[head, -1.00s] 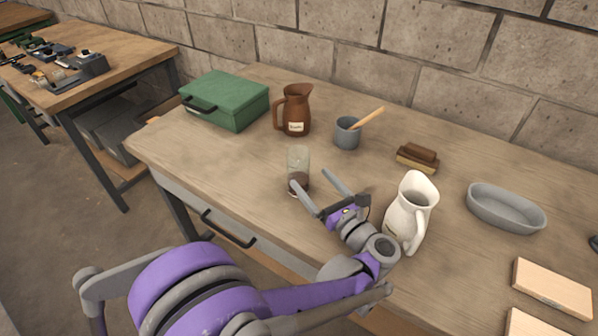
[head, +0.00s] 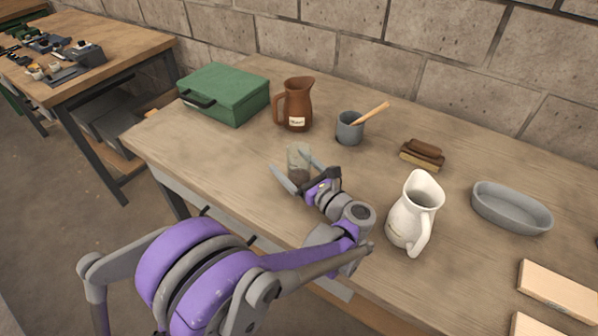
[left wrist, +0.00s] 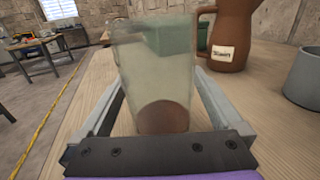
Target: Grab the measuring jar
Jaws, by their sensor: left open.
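The measuring jar (head: 298,161) is a clear glass vessel with something brown at its bottom. It stands upright on the wooden table, and it fills the middle of the left wrist view (left wrist: 155,75). My left gripper (head: 292,168) is open, with one finger on each side of the jar. In the left wrist view the fingers (left wrist: 158,105) flank it with a visible gap near each side. The jar's lower part is partly hidden by the gripper in the head view. My right gripper is not seen.
A brown pitcher (head: 295,104) and a green box (head: 228,93) stand behind the jar. A grey cup (head: 349,129) with a wooden handle, a brush (head: 423,153), a white pitcher (head: 413,212) and a grey dish (head: 510,207) are to the right.

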